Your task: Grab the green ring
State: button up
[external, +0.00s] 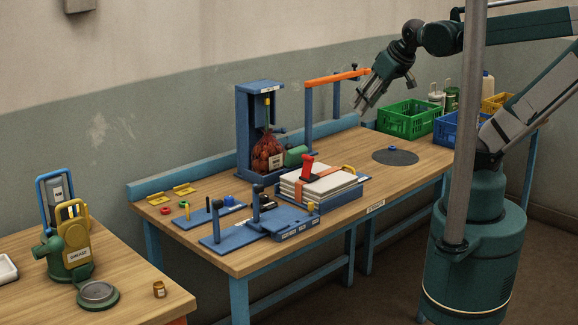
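A small green ring (184,205) appears to lie near the left part of the wooden workbench (350,212), beside a blue plate with an upright dark peg (208,203). It is very small in this view, so its exact shape is hard to make out. My gripper (363,104) is high above the back of the bench, far to the right of the ring. Its fingers point down and left, look spread apart, and hold nothing that I can see.
A red ring (165,210) and yellow brackets (185,190) lie near the green ring. A blue frame with a red net sack (267,150), an orange bar (337,77) and a strapped white stack (318,183) stand between. Green (405,119) and blue crates (447,130) stand right.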

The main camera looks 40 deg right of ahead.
jog(key=w+a+r+n+g, duration=0.1)
jog(key=w+a+r+n, duration=0.1)
jog(key=w+a, duration=0.35)
jog(key=w+a+r+n+g, duration=0.1)
jog(key=w+a+r+n, duration=0.15)
jog(key=w, duration=0.55)
jog(key=n+g+p, duration=0.1)
jog(key=n+g, duration=0.4)
jog(key=n, duration=0.8)
send_over(184, 204)
jog(key=w+d, duration=0.1)
jog(key=w, duration=0.1)
notch_tip(184, 204, down, 28)
jog(key=shift+s+d, duration=0.15)
jog(key=shift+s, duration=0.1)
jog(key=shift+f, duration=1.2)
jog(key=shift+f, duration=0.1)
